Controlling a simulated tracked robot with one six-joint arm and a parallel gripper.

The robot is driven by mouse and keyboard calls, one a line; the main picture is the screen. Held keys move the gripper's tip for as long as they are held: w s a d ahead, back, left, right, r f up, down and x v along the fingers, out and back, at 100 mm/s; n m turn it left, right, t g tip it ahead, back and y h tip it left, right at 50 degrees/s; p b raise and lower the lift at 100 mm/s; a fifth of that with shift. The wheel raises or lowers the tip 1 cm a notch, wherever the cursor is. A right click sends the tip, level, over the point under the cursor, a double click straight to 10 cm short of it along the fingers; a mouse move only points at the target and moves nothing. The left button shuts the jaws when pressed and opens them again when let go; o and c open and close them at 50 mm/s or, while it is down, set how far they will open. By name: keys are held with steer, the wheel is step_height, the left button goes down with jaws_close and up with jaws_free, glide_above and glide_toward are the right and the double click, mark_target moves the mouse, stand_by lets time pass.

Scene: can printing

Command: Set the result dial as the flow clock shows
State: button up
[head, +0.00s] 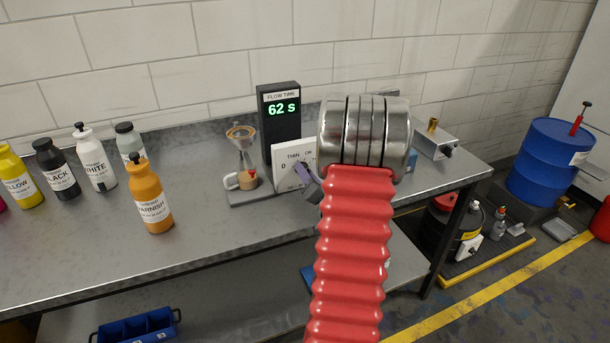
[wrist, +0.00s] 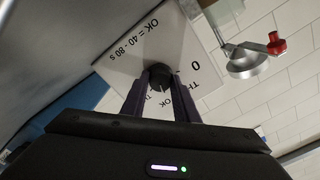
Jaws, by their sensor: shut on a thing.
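The flow clock (head: 279,110) is a dark upright box on the bench, showing "62 s" in green under a "FLOW TIME" label. In the wrist view the panel (wrist: 130,58) shows "OK = 40 - 80 s", "0" and partly hidden words. The dark round knob (wrist: 160,73) sits between the two fingers of my gripper (wrist: 159,90), which is shut on it. I cannot tell where the knob points.
A flow cup on a stand (head: 241,136) with a small cup below it is left of the panel. A varnish bottle (head: 150,197) and several ink bottles stand further left. A metal box (head: 436,142) is at the bench's right end. The bench front is clear.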

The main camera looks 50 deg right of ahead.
steer(key=shift+w+a+f, duration=0.1)
steer(key=shift+a+f, duration=0.05)
steer(key=shift+f, duration=0.1)
steer(key=o, duration=1.1)
steer(key=shift+r, duration=0.2)
steer(key=shift+c, duration=0.2)
steer(key=v, duration=1.3)
steer(key=shift+s, duration=0.4)
steer(key=shift+w+a+f, duration=0.1)
